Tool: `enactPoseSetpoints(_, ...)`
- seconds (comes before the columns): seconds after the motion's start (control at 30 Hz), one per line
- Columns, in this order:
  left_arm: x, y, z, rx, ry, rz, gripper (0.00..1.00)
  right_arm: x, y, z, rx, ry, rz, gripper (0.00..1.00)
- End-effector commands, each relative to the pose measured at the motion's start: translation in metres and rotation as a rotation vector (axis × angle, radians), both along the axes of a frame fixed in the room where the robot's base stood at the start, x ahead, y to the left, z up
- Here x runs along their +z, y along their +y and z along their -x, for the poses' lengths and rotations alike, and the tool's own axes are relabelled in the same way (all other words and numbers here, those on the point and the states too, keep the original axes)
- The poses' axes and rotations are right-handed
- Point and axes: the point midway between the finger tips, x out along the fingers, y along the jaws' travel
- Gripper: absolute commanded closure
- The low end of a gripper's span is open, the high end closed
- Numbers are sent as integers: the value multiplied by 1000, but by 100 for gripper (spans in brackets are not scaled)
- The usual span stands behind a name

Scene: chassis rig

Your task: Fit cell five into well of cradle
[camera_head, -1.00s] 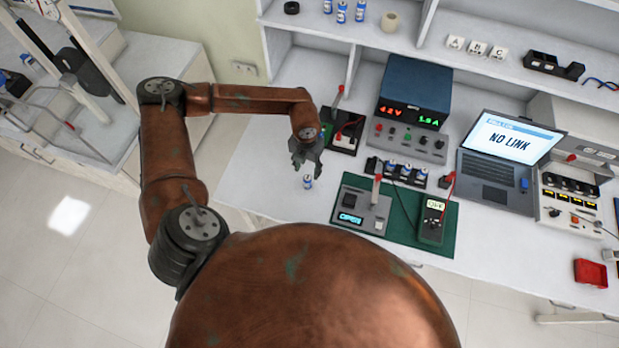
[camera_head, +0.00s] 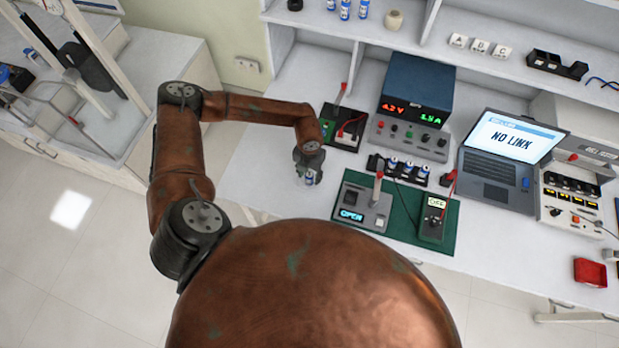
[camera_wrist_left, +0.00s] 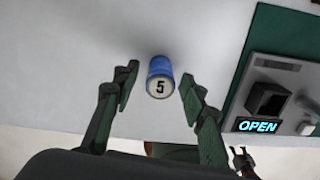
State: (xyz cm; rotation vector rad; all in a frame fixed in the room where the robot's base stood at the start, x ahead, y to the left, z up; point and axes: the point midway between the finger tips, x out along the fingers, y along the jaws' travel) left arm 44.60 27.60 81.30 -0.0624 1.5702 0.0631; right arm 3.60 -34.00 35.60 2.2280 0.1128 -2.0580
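Cell five (camera_head: 310,178) is a small blue and white cylinder standing on the white bench. In the left wrist view its pale end marked 5 (camera_wrist_left: 159,87) faces the camera. My left gripper (camera_head: 309,170) is low at the cell. Its fingers (camera_wrist_left: 154,88) are open on either side of it, with a gap on both sides. The device with the lit OPEN display (camera_head: 365,208) has a dark square recess (camera_wrist_left: 268,100) and looks like the cradle; I cannot see into the recess. A small dark claw-like shape (camera_wrist_left: 243,162) may be my right gripper.
The device and a meter (camera_head: 433,218) sit on a green mat (camera_head: 402,230). A black rack (camera_head: 420,176) with several cells stands behind, near a power supply (camera_head: 415,95) and a laptop (camera_head: 500,160). Bare bench (camera_head: 250,170) lies left of the cell.

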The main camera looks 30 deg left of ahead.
Motion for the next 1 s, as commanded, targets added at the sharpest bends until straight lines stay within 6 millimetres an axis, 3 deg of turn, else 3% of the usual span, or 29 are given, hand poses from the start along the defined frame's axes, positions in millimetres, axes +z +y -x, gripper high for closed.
enactPoseSetpoints(0.53,0,0,0,0,0,0,100,0,2,-1,0,-2,-2,60)
enactPoseSetpoints(1.0,8,0,-1,0,-2,1,100,-1,-1,-1,1,-1,1,60)
